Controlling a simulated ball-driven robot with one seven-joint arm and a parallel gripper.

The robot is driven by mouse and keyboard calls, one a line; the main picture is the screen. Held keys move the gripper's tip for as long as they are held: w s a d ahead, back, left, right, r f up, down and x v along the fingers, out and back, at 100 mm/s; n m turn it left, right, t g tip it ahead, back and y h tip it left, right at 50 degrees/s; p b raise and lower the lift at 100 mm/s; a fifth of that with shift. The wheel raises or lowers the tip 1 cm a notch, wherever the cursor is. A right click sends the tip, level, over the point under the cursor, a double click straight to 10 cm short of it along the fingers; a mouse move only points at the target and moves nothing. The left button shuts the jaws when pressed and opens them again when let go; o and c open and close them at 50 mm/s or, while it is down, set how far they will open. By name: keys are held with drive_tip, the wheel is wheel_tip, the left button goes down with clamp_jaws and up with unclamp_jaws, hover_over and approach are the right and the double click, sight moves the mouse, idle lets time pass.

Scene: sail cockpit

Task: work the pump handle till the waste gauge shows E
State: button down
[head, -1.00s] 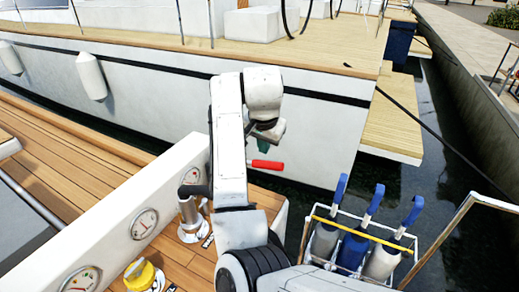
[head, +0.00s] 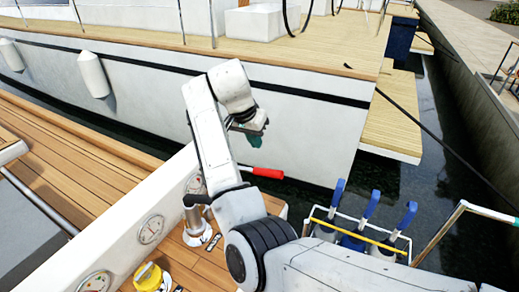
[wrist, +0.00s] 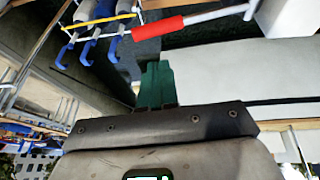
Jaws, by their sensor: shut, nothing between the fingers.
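The pump handle's red grip (head: 268,173) sticks out to the right on a metal lever. The lever comes from the metal pump (head: 200,230) on the deck and is partly hidden behind my arm. In the wrist view the red grip (wrist: 158,27) shows at the top. My gripper (head: 250,138) is above and slightly left of the grip, apart from it. Its green fingers (wrist: 156,85) are shut and empty. Round gauges sit in the white panel: one in the middle (head: 150,229), one nearer (head: 95,281), one farther and partly hidden (head: 194,184). Their letters are too small to read.
A yellow knob (head: 148,277) stands on the deck near the panel. A rack (head: 312,222) at the right holds several blue-handled items under a yellow strap. A white boat hull (head: 300,125) lies beyond, with dark water between.

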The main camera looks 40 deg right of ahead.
sight(268, 171)
drive_tip(key=x, duration=0.4)
drive_tip(key=p+x, duration=0.1)
drive_tip(key=x, duration=0.3)
drive_tip(key=p+x, duration=0.1)
drive_tip(key=x, duration=0.3)
drive_tip(key=shift+s+a+f, duration=0.15)
drive_tip(key=shift+s+f, duration=0.25)
drive_tip(key=shift+f, duration=0.05)
